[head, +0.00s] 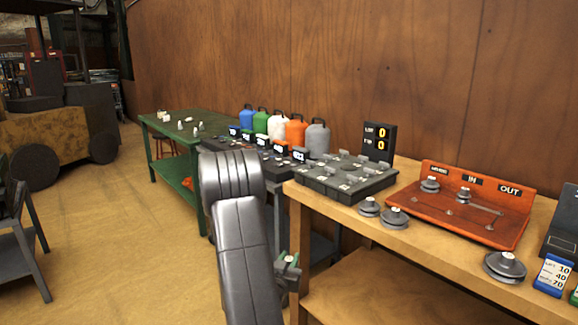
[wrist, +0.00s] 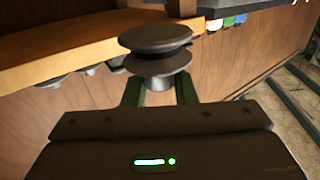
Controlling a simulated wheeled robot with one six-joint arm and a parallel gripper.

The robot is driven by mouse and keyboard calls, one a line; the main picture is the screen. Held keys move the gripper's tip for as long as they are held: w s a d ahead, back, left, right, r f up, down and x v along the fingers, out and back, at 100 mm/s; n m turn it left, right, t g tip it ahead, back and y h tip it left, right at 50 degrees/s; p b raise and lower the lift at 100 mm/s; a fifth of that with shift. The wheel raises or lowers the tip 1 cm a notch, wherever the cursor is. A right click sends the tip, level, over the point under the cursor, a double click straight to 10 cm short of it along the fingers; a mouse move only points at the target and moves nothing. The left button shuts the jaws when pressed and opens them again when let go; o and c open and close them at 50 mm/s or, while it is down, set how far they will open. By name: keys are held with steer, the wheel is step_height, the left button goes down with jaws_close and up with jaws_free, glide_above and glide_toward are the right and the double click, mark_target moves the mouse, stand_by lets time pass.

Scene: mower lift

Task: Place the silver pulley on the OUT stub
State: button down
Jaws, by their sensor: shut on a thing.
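My gripper (head: 288,264) is low in front of the table's left end, partly hidden by my arm in the head view. In the wrist view, my gripper (wrist: 160,92) is shut on a grey pulley (wrist: 157,50) with two flanges and a short hub; it looks dark there, so I cannot tell if it is silver. The red-orange board (head: 450,218) stands on the table at the right. The OUT label (head: 510,190) is on its back panel's right end. A small bare stub (head: 490,227) shows near the front right; I cannot tell if it is the OUT stub.
A dark slotted tray (head: 345,178) stands left of the board. A display (head: 379,142) stands behind. The table edge lies close to my gripper.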

mark_target(289, 259)
step_height(289, 259, up, 13)
steer(key=p, duration=1.2)
steer(key=f+n+y, duration=0.1)
steer(key=f, duration=0.2)
steer(key=s+f+n+y, duration=0.1)
steer(key=f+y, duration=0.1)
steer(key=f, duration=0.1)
steer(key=s+f+n+y, duration=0.1)
steer(key=f, duration=0.2)
steer(key=shift+s+f+t+y, duration=0.15)
steer(key=shift+f+t+y, duration=0.15)
steer(key=shift+t+y, duration=0.1)
steer(key=s+f, duration=0.5)
steer(key=f, duration=0.1)
steer(key=shift+f, duration=0.2)
steer(key=shift+d, duration=0.1)
